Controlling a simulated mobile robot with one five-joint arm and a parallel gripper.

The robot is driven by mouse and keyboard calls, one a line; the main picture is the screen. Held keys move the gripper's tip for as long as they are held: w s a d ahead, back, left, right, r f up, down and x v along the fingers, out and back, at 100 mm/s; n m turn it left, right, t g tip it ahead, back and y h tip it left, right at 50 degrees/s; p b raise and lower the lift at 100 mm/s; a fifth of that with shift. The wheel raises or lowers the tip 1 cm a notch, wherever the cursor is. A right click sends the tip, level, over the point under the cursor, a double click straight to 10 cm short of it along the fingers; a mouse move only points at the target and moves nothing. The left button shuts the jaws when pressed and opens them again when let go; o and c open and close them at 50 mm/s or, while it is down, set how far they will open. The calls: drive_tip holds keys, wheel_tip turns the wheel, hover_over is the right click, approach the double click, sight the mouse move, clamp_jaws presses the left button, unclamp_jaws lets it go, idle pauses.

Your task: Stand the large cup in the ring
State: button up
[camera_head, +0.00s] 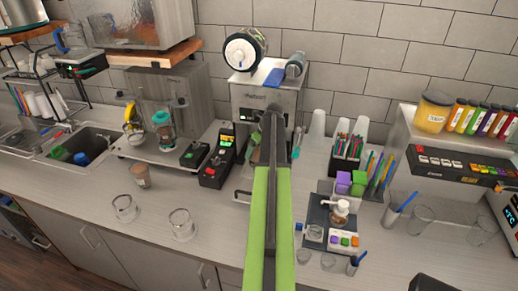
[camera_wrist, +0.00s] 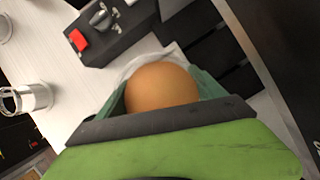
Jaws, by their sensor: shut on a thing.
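My gripper (camera_wrist: 160,95) is shut on a cup with orange-brown contents (camera_wrist: 162,85), seen from above in the wrist view between green fingers. I take it as the large cup; its pale rim shows partly and its lower part is hidden. In the head view my arm reaches to the front of the grey cup sealer (camera_head: 285,97), which has a film roll (camera_head: 244,49) on top. The arm covers the cup there. I cannot make out the ring, nor whether the cup touches it.
A black control box with a red button (camera_head: 207,173) stands left of the sealer; a similar one shows in the wrist view (camera_wrist: 82,40). Glasses (camera_head: 182,224) stand on the front counter. A black holder of straws (camera_head: 345,160) and a dispenser tray (camera_head: 318,213) stand at right.

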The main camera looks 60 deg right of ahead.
drive_tip(key=shift+f+b, duration=0.35)
drive_tip(key=shift+b, duration=0.05)
drive_tip(key=o, duration=2.1)
drive_tip(key=shift+r, duration=0.1)
drive_tip(key=shift+c, duration=0.2)
drive_tip(key=p+v, duration=1.2)
drive_tip(key=shift+r, duration=0.45)
drive_tip(key=shift+f, duration=0.1)
